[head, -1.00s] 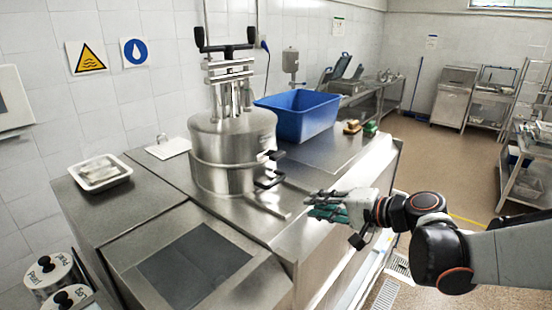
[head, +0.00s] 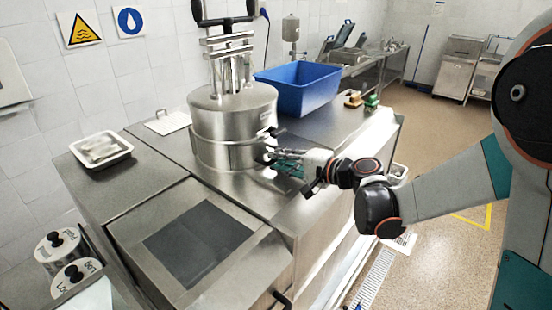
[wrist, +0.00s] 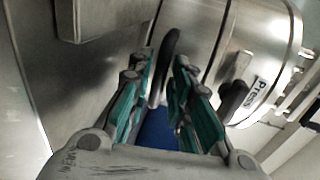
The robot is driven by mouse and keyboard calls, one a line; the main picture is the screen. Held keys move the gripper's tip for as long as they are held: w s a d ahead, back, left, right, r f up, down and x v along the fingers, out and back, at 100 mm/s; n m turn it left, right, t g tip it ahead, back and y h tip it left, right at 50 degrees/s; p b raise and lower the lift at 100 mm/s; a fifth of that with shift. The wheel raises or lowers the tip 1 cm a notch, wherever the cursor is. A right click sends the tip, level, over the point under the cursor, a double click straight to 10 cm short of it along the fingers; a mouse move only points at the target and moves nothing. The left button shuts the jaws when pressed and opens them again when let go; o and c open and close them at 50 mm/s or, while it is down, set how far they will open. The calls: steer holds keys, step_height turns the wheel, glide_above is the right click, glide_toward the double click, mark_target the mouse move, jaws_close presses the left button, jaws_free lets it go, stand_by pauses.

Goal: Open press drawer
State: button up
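The press is a round steel vessel (head: 232,108) on the steel counter, with a tall frame on top. It also shows in the wrist view (wrist: 255,55), where a "Press" label (wrist: 259,92) is readable. One dark handle (wrist: 170,58) appears between my fingertips in the wrist view. A second dark handle (wrist: 234,98) sits by the label. My gripper (head: 274,160) is at the right side of the press's lower part. It also shows in the wrist view (wrist: 164,65), with its green-padded fingers apart. I cannot tell whether they touch the handle. The drawer shows no clear gap.
A blue bin (head: 300,88) stands behind the press on the counter. A white tray (head: 101,149) is at the left, and a steel unit with a dark panel (head: 198,240) is in front. Sponges (head: 362,100) lie at the back right. The floor at right is open.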

steer(key=shift+x, duration=1.05)
jaws_close()
steer(key=shift+s+d, duration=0.1)
steer(key=f+b+v, duration=0.1)
steer(key=f+v, duration=0.1)
steer(key=v, duration=1)
steer(key=d+f+b+v, duration=0.1)
steer(key=f+b+v, duration=0.1)
steer(key=v, duration=1.1)
steer(key=shift+s+f+b, duration=0.3)
steer(key=shift+s+f, duration=0.05)
steer(key=shift+f, duration=0.35)
steer(key=shift+s+d, duration=0.1)
jaws_free()
steer(key=shift+d, duration=0.1)
steer(key=v, duration=1.2)
